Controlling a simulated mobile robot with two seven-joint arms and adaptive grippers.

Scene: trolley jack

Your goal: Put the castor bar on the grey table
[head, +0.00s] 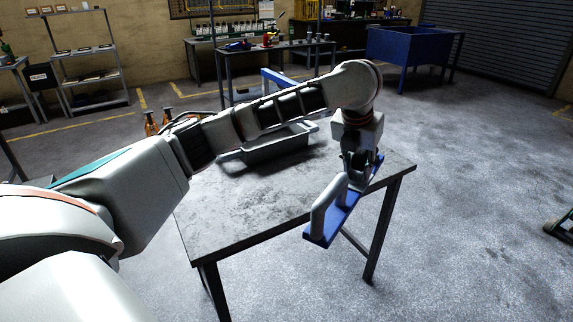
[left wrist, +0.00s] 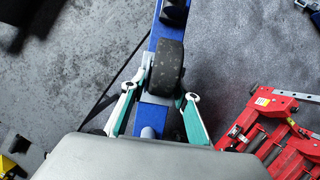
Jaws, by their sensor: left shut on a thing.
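The castor bar (head: 328,228) is a blue bar with a grey upright handle-like part at its near end. It hangs across the right front edge of the grey table (head: 240,215) in the head view; I cannot tell whether it touches the top. My left gripper (head: 358,172) points down and is shut on it. In the left wrist view, the gripper's teal-padded fingers (left wrist: 168,85) stand on either side of a black wheel on the blue bar (left wrist: 154,118). My right gripper is out of view.
A grey tray (head: 275,147) stands at the table's back, under my left arm. The table's front and middle are bare. A red metal frame (left wrist: 285,125) shows at right in the left wrist view. A blue bin (head: 405,46) stands far back.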

